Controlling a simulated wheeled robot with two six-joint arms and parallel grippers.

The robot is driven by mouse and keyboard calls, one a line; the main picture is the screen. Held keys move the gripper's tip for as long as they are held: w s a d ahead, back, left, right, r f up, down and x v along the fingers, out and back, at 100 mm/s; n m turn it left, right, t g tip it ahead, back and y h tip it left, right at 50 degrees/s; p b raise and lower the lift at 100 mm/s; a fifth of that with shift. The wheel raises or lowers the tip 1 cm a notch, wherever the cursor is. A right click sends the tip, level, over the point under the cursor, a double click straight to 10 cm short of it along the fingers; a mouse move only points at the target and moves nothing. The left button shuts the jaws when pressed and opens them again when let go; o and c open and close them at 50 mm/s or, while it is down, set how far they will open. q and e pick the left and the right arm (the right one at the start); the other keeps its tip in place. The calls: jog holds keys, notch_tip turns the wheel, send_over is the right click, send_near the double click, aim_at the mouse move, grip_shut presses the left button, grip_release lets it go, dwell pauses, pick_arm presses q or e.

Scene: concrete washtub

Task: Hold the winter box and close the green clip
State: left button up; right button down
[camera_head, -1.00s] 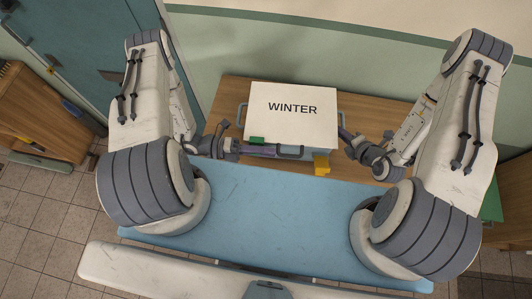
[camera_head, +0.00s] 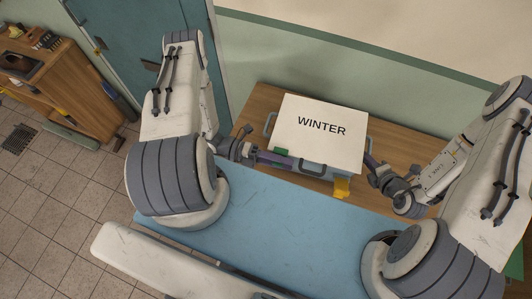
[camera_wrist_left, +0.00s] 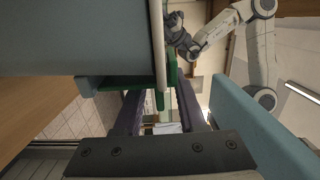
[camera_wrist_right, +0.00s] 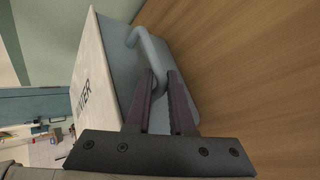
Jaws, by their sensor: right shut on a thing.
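The winter box (camera_head: 322,131) has a white lid lettered WINTER and a grey-blue body, and it stands on the wooden table. The green clip (camera_head: 281,153) is at the left of its front side; it also shows in the left wrist view (camera_wrist_left: 172,72). My left gripper (camera_head: 286,162) is at the box's front by the green clip. Its fingers are apart in the left wrist view (camera_wrist_left: 161,105), with part of the clip between them in the picture. My right gripper (camera_wrist_right: 160,85) is shut on the box's right handle (camera_wrist_right: 153,48). The fingers hide part of this handle.
A yellow clip (camera_head: 342,187) juts out low at the right of the box's front. A front handle (camera_head: 313,168) sits between the clips. A blue surface (camera_head: 262,208) lies before the box. A left side handle (camera_head: 269,124) is free.

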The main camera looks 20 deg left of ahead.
pick_arm(q)
jog(key=a, duration=1)
jog(key=shift+s+a, duration=0.25)
jog(key=shift+s, duration=0.15)
pick_arm(e)
jog(key=c, duration=0.7)
grip_release()
